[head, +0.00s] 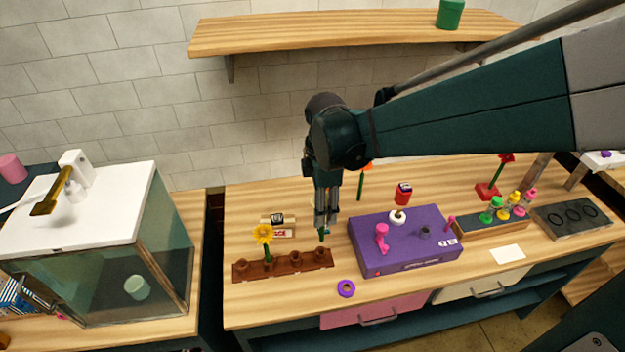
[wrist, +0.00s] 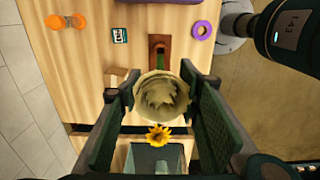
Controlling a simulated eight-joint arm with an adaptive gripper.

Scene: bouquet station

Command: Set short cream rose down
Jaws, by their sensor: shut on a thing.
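The short cream rose (wrist: 161,98) sits between the two fingers of my gripper (wrist: 158,88) in the wrist view, its bloom facing the camera. My gripper is shut on it and hangs over the counter in the head view (head: 325,222), close to the right end of the brown rack (head: 285,265). The bloom is not clear in the head view; a small green piece shows below the fingertips. A yellow flower (head: 263,235) stands upright in the rack's left part. It also shows below the rose in the wrist view (wrist: 158,136).
A purple box (head: 400,256) with pegs stands right of my gripper. A purple ring (head: 346,288) lies in front. A small sign block (head: 277,227) is behind the rack, and an orange flower (head: 367,168) stands farther back. A glass tank (head: 110,250) is at left.

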